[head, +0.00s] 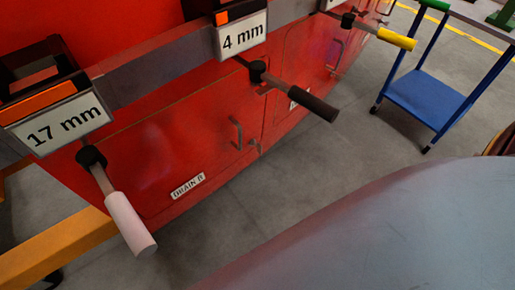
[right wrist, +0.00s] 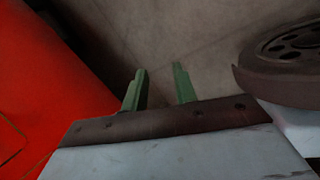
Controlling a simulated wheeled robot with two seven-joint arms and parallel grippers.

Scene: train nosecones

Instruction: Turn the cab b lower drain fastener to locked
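The red train nose (head: 150,140) fills the left of the head view. A label (head: 188,186) on its lower panel reads DRAIN and a blurred letter, perhaps B. A bar handle (head: 236,132) stands on the panel's right part. A small metal fitting (head: 253,142) sits beside that handle; whether it is a fastener, and its turn state, is too small to tell. My right gripper (right wrist: 160,78) shows in the right wrist view with its two green fingers apart and nothing between them. The red body is left of it, apart. My left gripper is in neither view.
Tools with a white grip (head: 130,222), a black grip (head: 312,104) and a yellow grip (head: 396,39) stick out from a rail under signs 17 mm (head: 58,124) and 4 mm (head: 242,36). A blue cart (head: 425,95) stands at upper right. Grey floor lies between.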

